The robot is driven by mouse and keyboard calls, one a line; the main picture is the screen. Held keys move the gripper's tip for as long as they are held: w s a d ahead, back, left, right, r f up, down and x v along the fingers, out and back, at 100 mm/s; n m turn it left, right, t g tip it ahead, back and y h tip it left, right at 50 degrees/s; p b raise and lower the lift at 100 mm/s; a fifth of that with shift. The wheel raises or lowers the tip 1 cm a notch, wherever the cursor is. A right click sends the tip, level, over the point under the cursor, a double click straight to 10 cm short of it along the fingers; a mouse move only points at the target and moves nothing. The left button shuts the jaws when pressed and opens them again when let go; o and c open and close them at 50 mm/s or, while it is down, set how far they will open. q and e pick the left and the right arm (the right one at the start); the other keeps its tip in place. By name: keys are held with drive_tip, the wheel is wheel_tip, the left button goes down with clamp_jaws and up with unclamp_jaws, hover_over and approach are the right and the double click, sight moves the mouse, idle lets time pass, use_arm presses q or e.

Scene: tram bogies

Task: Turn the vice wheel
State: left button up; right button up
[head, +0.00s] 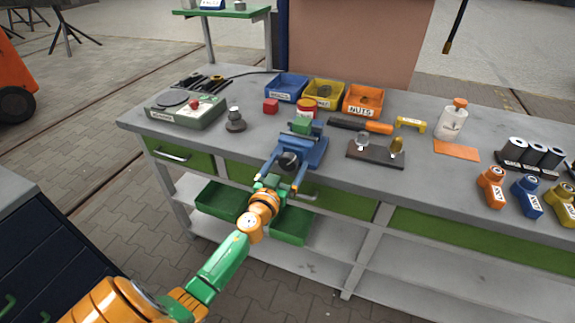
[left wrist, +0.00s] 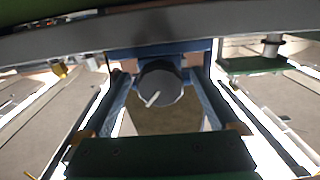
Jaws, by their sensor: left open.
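The blue vice (head: 312,150) stands at the front edge of the grey bench, with a green block (head: 301,126) at its top. Its dark round vice wheel (head: 289,161) faces me. In the left wrist view the wheel (left wrist: 160,84) is near the middle, with a pale line on its face pointing to the lower left. My left gripper (head: 282,174) is open in front of the wheel, one finger to each side of it. I cannot tell whether the fingers touch it. My right gripper is not in view.
Blue, yellow and orange bins (head: 363,100) stand at the back of the bench (head: 225,155). A grey-green device (head: 186,110) is to the left. A dark stand (head: 375,153) and an orange-handled tool (head: 378,128) lie to the right. Green drawers (head: 291,226) hang below the vice.

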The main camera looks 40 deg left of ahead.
use_arm(q)
drive_tip(key=c, duration=1.4)
